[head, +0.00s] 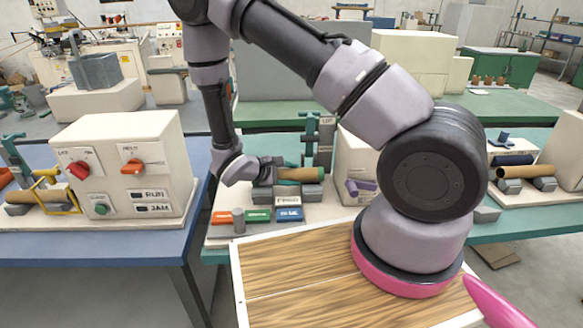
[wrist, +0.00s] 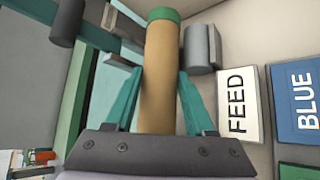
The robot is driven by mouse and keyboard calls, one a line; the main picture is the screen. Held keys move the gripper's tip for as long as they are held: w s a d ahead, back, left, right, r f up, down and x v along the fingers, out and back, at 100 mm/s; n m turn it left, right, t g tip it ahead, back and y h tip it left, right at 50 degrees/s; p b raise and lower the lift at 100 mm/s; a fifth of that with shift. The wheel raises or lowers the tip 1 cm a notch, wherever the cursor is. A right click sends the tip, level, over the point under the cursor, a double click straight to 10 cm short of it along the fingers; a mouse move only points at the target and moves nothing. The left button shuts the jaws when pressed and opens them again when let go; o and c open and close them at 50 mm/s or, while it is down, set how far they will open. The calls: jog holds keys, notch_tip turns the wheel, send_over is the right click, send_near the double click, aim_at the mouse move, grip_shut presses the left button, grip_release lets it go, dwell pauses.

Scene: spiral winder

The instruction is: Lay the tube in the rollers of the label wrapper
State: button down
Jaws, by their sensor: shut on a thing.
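The tube (wrist: 157,85) is a tan cardboard cylinder with a green end. In the wrist view it lies between the two teal fingers of my gripper (wrist: 161,78), which is shut on it. In the head view the tube (head: 297,174) is level, its green end to the right, at the label wrapper (head: 220,231) on the middle table. Grey rollers (head: 298,191) show just below it. In the wrist view a grey roller (wrist: 201,47) is close to the tube's right side near the green end. I cannot tell whether the tube touches the rollers.
Orange and green buttons sit at the wrapper's front. A teal post (head: 309,140) stands behind the tube. A white control box (head: 120,160) is on the left table; a wood-topped surface (head: 300,285) is in front.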

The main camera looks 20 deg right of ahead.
jog(key=shift+f, duration=0.4)
jog(key=shift+c, duration=0.8)
grip_release()
jog(key=shift+a+r, duration=0.1)
jog(key=v, duration=1)
jog(key=shift+s+a, duration=0.2)
jog(key=shift+r, duration=0.2)
notch_tip(320, 180, up, 7)
